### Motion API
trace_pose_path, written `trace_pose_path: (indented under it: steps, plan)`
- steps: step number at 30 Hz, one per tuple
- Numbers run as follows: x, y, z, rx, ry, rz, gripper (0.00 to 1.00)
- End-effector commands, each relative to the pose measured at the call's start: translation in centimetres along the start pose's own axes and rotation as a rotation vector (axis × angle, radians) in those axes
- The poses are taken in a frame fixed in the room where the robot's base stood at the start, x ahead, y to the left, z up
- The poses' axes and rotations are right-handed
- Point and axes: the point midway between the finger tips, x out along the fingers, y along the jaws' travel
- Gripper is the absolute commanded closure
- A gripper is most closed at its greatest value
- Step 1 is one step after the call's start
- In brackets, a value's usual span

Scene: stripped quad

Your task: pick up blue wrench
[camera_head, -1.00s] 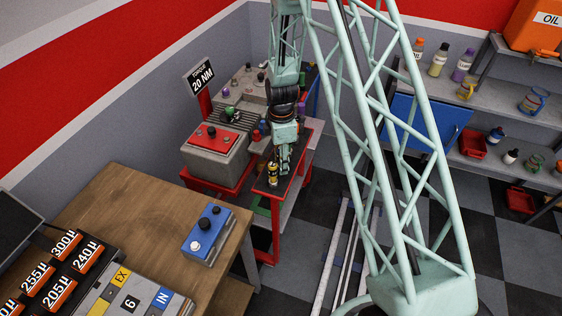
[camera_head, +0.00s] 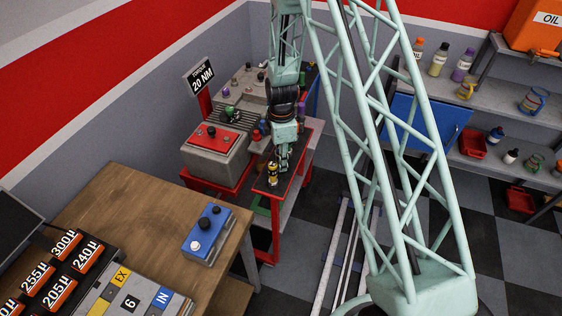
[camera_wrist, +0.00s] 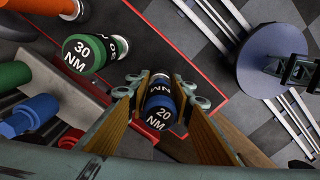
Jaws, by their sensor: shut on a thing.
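The blue wrench (camera_wrist: 160,106) shows end-on in the wrist view, as a dark blue and black cylinder with a white "20 NM" label. My gripper (camera_wrist: 163,85) has one finger on each side of it and is shut on it. In the head view my gripper (camera_head: 283,164) hangs low over the red-framed cart (camera_head: 262,192), and the blue wrench cannot be made out there. How far the wrench stands from the cart top is unclear.
A green "30 NM" tool (camera_wrist: 88,52) stands close to my left finger in the wrist view. A grey block with a red top (camera_head: 214,150) is to the left. A "20 NM" sign (camera_head: 202,77) stands behind.

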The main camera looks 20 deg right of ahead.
Motion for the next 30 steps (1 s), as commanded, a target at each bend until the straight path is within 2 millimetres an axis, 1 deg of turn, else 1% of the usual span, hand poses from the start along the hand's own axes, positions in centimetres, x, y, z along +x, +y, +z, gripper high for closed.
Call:
trace_pose_path:
  steps: [11,28,30]
  plan:
    - [-0.4,0.0,0.0,0.000,0.000,0.000,0.92]
    - [-3.6,0.1,0.0,0.000,0.000,0.001,0.92]
    - [-3.5,-0.8,0.0,0.000,0.000,-0.002,0.92]
